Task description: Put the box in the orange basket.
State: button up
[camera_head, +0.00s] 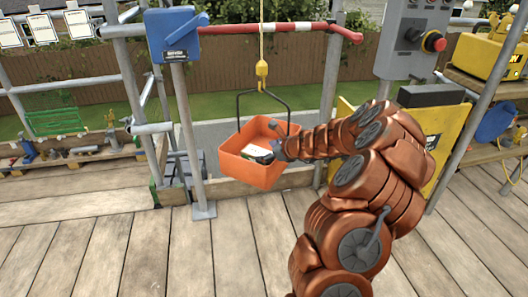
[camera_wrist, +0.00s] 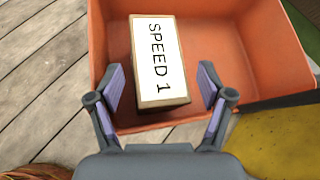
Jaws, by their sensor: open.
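The orange basket (camera_head: 250,170) hangs by a dark handle from a yellow hook, just beyond the deck edge. In the wrist view its inside and walls (camera_wrist: 230,55) fill most of the picture. In the head view my gripper (camera_head: 265,152) reaches over the basket's right side.
The yellow hook (camera_head: 262,70) and its rope hang above the basket. A scaffold post (camera_head: 192,140) stands to its left, under a red and white bar (camera_head: 270,28). A yellow panel (camera_head: 350,120) and control box (camera_head: 412,45) stand at right. The wooden deck (camera_head: 130,240) in front is clear.

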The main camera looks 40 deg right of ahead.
jog(key=p+v, duration=0.2)
jog(key=v, duration=0.8)
jog(key=a+r+n+g+y, duration=0.3)
jog(key=a+n, duration=0.5)
jog(key=a, duration=0.9)
jog(key=s+a+r+n+g+y, duration=0.1)
jog(key=s+a+n+g, duration=0.1)
jog(key=s+a+n, duration=0.4)
jog(key=s+a+n+g+y, duration=0.1)
jog(key=s+a+n+g, duration=0.15)
jog(key=a, duration=0.55)
jog(key=s+a+f+n+g+h, duration=0.15)
jog(key=s+a+n+g, duration=0.3)
jog(key=s+n, duration=0.55)
jog(key=s+d+n+g+h, duration=0.1)
jog(key=s+d+n+h, duration=0.1)
jog(key=s, duration=0.5)
jog(key=s+d+n+h, duration=0.2)
jog(key=s+h, duration=0.1)
jog(key=s, duration=0.5)
jog(key=shift+s+n+g, duration=0.3)
jog(key=shift+n+g, duration=0.05)
jog(key=shift+g, duration=0.05)
jog(key=shift+h, duration=0.25)
